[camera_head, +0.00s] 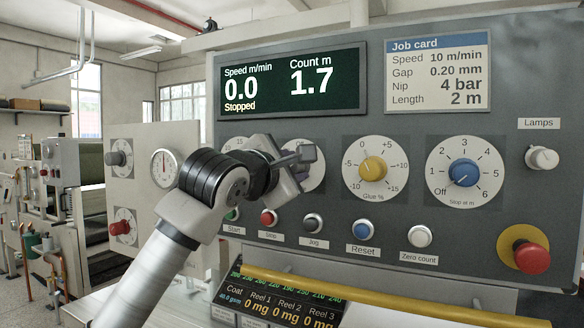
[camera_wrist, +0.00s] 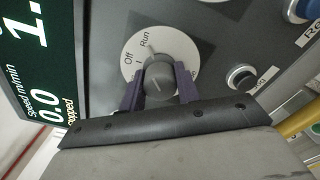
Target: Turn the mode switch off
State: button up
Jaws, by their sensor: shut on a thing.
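The mode switch is a round white dial (camera_wrist: 132,78) with a dark grey knob (camera_wrist: 172,76) in the wrist view. Its legible labels read Off and Run; a third label is partly hidden by a finger. A light mark at the knob's edge appears near Run. My gripper (camera_wrist: 160,90) has its two purple fingers on either side of the knob, shut on it. In the head view my gripper (camera_head: 303,157) is at the panel in front of the dial (camera_head: 318,168), hiding the knob and most of the dial.
The display (camera_head: 292,84) reads 0.0 m/min, Stopped, Count 1.7 m. Beside it are the Glue dial (camera_head: 350,168) and the Stop at dial (camera_head: 440,165). A row of buttons, including red Stop (camera_head: 269,217) and blue Reset (camera_head: 362,230), runs below. A yellow bar (camera_head: 380,292) crosses lower down.

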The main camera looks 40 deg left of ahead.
jog(key=shift+f+n+b, duration=0.1)
jog(key=shift+n+b, duration=0.2)
jog(key=shift+b, duration=0.2)
jog(key=shift+f+n+b, duration=0.1)
jog(key=shift+n+b, duration=0.5)
jog(key=shift+b, duration=0.15)
jog(key=n+b, duration=0.2)
jog(key=shift+b, duration=0.35)
jog(key=shift+n+b, duration=1.8)
jog(key=shift+n, duration=0.7)
jog(key=shift+r, duration=0.2)
jog(key=o, duration=1)
jog(key=b+v, duration=0.4)
jog(key=v, duration=1)
